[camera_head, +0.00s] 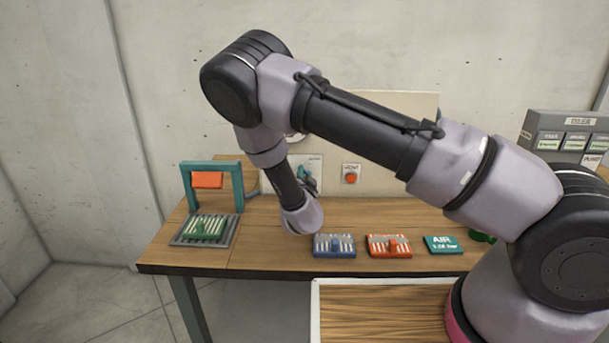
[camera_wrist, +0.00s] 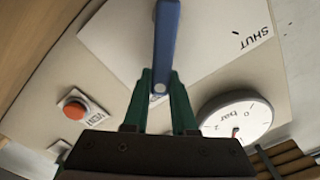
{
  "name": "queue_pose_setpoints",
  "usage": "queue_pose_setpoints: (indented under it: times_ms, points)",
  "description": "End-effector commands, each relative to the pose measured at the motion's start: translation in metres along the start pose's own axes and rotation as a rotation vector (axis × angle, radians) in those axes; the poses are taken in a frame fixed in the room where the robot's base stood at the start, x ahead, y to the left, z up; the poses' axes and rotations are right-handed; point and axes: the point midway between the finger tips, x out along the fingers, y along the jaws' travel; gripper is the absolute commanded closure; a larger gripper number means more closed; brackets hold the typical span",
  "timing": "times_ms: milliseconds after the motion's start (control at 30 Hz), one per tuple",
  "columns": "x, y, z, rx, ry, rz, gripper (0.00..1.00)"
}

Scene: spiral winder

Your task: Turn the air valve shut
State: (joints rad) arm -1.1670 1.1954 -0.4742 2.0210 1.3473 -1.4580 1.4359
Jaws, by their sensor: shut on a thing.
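The air valve's blue lever (camera_wrist: 166,38) runs from the top edge of the wrist view down to my gripper, over a white plate (camera_wrist: 115,32). The word SHUT (camera_wrist: 258,34) is printed on the plate, to the right of the lever and apart from it. My gripper (camera_wrist: 161,76) has its green fingers closed on the lever, one on each side, near a small pale disc on it. In the head view my gripper (camera_head: 303,173) is small, in front of the wall plate (camera_head: 316,163). My arm hides part of this area, and the lever is not clear there.
A round gauge marked bar (camera_wrist: 236,117) and a red button (camera_wrist: 74,109) flank my gripper. The button (camera_head: 351,177) also shows on the wall.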

Motion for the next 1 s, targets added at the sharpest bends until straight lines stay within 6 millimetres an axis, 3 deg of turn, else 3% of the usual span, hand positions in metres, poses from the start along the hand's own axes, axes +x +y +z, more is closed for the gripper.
queue_pose_setpoints:
  times_ms: [367,1000]
  points:
    - [0.000,-0.007,0.001,-0.099,-0.001,-0.001,1.00]
    - [-0.001,-0.043,0.016,-0.668,-0.002,-0.003,1.00]
